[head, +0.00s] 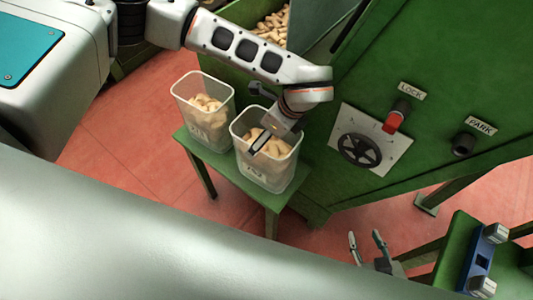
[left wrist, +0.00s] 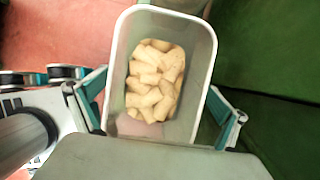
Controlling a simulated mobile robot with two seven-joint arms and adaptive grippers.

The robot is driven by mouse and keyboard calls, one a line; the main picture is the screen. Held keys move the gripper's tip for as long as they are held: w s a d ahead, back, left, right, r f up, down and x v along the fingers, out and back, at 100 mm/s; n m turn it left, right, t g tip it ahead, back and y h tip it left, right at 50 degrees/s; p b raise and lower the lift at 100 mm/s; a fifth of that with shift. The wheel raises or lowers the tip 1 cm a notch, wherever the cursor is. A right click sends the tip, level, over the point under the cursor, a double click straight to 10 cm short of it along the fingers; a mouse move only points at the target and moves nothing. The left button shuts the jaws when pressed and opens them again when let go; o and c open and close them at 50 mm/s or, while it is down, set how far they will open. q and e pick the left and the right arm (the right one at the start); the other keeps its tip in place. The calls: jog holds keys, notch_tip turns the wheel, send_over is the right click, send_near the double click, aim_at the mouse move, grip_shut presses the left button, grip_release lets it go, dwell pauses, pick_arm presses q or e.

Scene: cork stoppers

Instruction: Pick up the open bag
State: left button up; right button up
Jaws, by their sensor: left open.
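Two open-topped, translucent containers of corks stand on a small green stand in the head view, the left one (head: 204,109) and the right one (head: 266,165). I cannot make out a soft bag. My left gripper (head: 262,143) is at the top of the right container, one finger showing over its opening. In the left wrist view a container (left wrist: 207,70) with corks (left wrist: 155,80) lies between the spread fingers of my left gripper (left wrist: 155,100); whether they touch its walls is unclear. My right gripper (head: 364,234) is open and empty at the lower right.
A green machine (head: 310,160) rises close behind the stand (head: 228,176), with a black handwheel (head: 359,150), a red LOCK switch (head: 395,120) and a PARK knob (head: 463,144). A green table (head: 452,250) with a blue fixture (head: 482,260) stands lower right. Red floor (head: 130,140) is open on the left.

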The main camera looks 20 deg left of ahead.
pick_arm(q)
jog(key=shift+x, duration=1.95)
jog(key=shift+s+a, duration=0.15)
jog(key=shift+f, duration=0.1)
jog(key=shift+c, duration=0.4)
jog(key=shift+s, duration=0.1)
jog(key=c, duration=1.7)
jog(key=shift+c, duration=0.2)
